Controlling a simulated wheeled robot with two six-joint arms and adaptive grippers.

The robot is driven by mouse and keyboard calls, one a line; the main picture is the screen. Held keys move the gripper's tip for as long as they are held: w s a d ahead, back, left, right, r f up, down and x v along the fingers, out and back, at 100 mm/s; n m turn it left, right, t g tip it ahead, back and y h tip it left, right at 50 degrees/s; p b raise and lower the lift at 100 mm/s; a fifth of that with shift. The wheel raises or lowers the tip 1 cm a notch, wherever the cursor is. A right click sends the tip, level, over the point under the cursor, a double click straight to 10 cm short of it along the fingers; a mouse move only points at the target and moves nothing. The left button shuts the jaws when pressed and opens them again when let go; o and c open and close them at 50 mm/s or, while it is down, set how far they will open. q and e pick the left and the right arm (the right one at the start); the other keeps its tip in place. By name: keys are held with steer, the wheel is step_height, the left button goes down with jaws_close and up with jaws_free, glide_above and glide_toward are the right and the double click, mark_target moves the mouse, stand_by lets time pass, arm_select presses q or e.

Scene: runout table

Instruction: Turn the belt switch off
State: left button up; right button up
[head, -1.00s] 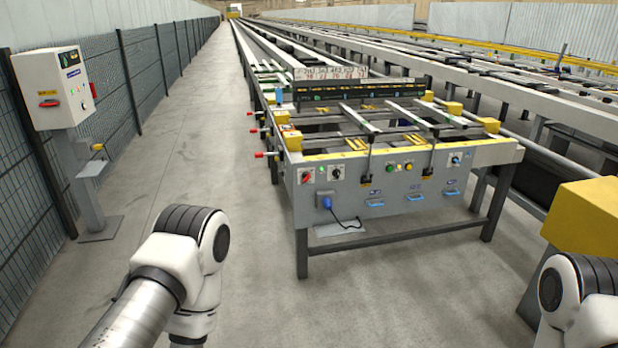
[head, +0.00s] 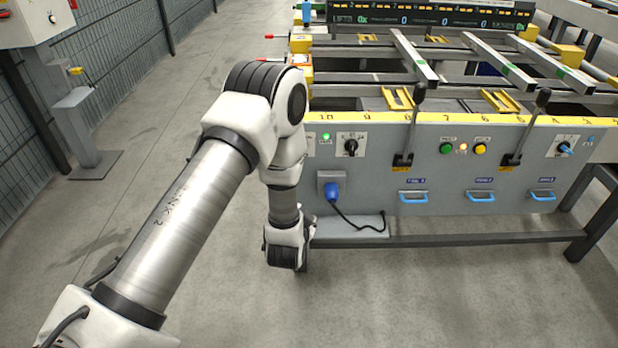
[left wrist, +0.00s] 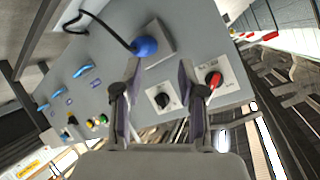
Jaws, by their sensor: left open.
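The grey control panel (head: 455,165) on the runout table's front carries rotary switches. A red-knobbed switch on a white plate (left wrist: 213,80) shows in the left wrist view; my left arm hides it in the head view. Beside it is a black-knobbed switch (head: 351,147), also in the left wrist view (left wrist: 162,100). I cannot read which label names the belt. My left gripper (left wrist: 159,70) is open and empty, facing the panel, with the red knob beyond its right finger. My left arm hides this gripper in the head view. My right gripper is out of view.
A blue plug (head: 332,192) with a dark cable sits below the switches. Levers (head: 411,125), blue handles (head: 413,196) and lit buttons (head: 479,149) line the panel further right. A cabinet post (head: 65,120) stands at left. The floor (head: 420,300) in front is clear.

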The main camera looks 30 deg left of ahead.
arm_select(q)
steer(key=w+a+r+t+y+b, duration=0.2)
steer(key=w+a+r, duration=0.1)
steer(key=w+a, duration=0.2)
steer(key=w+a+r+t+y+b, duration=0.2)
steer(key=w+a+r+b, duration=0.1)
steer(key=w, duration=0.7)
steer(key=shift+a+r+y, duration=0.3)
steer(key=shift+a+r, duration=0.45)
steer(key=shift+a, duration=0.2)
steer(key=shift+s, duration=0.1)
jaws_close()
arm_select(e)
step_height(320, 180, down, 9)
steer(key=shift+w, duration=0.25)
